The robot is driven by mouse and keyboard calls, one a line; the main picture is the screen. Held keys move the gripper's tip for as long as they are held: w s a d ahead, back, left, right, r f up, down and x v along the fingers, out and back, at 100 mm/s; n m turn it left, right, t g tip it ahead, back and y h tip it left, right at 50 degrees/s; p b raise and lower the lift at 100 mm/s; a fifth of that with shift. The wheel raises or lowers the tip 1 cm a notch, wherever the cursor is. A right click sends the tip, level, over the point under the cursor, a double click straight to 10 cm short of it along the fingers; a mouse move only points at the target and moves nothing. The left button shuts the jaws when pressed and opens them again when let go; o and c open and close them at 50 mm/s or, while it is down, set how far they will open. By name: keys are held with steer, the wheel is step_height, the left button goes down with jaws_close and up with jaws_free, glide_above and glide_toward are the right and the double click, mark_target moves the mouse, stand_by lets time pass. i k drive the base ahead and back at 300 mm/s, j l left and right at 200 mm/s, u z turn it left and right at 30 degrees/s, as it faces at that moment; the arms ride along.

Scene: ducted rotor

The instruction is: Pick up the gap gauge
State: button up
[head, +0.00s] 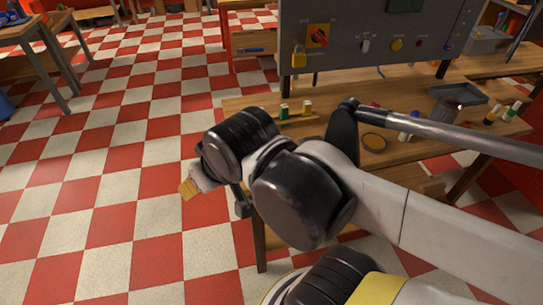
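I cannot pick out the gap gauge with certainty in the head view; small items on the workbench (420,155) are partly hidden by my arm. My arm crosses the picture from the lower right, and its far end hangs over the floor beside the bench's left end. My gripper (215,195) is mostly hidden behind my wrist joints, so its fingers do not show clearly. A small tan piece (188,190) shows at the arm's end; I cannot tell what it is or whether it is held.
Small cylinders (307,107), a round tan disc (374,142) and a dark tray (458,93) are on the bench. The checkered floor (120,150) at left is open.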

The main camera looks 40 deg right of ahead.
mark_target(284, 114)
steer(key=z, duration=1.3)
steer(key=i+l+u, duration=0.25)
steer(key=i+l, duration=0.2)
steer(key=i, duration=0.15)
